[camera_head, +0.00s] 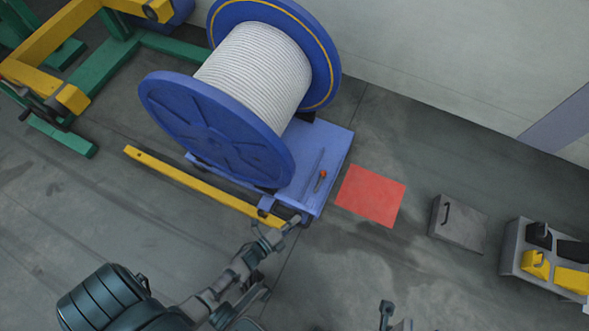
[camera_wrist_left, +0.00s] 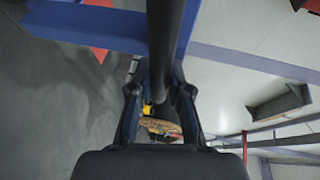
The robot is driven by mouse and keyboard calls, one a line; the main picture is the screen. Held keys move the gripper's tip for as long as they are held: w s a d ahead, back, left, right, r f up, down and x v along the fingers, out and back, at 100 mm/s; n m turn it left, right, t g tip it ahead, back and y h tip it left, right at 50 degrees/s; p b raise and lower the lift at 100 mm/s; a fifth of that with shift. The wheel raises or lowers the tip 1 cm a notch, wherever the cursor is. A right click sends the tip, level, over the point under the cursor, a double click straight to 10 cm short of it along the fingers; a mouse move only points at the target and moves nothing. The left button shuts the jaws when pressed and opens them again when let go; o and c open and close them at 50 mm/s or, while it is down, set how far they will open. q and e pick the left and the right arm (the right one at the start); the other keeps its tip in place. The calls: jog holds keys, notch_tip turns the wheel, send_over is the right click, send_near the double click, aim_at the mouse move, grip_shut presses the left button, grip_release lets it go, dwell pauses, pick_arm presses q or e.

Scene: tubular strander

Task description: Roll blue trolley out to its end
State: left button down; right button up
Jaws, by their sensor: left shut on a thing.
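The blue trolley (camera_head: 325,160) stands on the floor, carrying a large blue reel (camera_head: 215,135) wound with white rope or cable. My left gripper (camera_head: 291,222) is at the trolley's near front corner. In the left wrist view, my left gripper (camera_wrist_left: 160,95) is shut around a dark round bar (camera_wrist_left: 164,40), which appears to be the trolley's handle; a blue beam of the trolley (camera_wrist_left: 85,25) crosses behind it. The far end of the bar is out of view. Part of my right gripper (camera_head: 391,314) shows at the bottom edge; its jaws cannot be made out.
A red floor square (camera_head: 371,195) lies just right of the trolley. A yellow rail (camera_head: 190,182) runs along its near side. A grey box with a handle (camera_head: 458,224) and a bin of yellow and black items (camera_head: 512,262) stand farther right. A yellow-green frame (camera_head: 90,75) is at left.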

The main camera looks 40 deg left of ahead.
pick_arm(q)
jog(key=shift+s+a+f, duration=0.3)
jog(key=shift+a+f, duration=0.05)
jog(key=shift+a, duration=0.15)
jog(key=c, duration=1.1)
grip_release()
jog(key=shift+w+d+r, duration=0.1)
jog(key=shift+w+d, duration=0.1)
jog(key=shift+s+r, duration=0.1)
jog(key=v, duration=1.1)
jog(key=shift+s, duration=0.4)
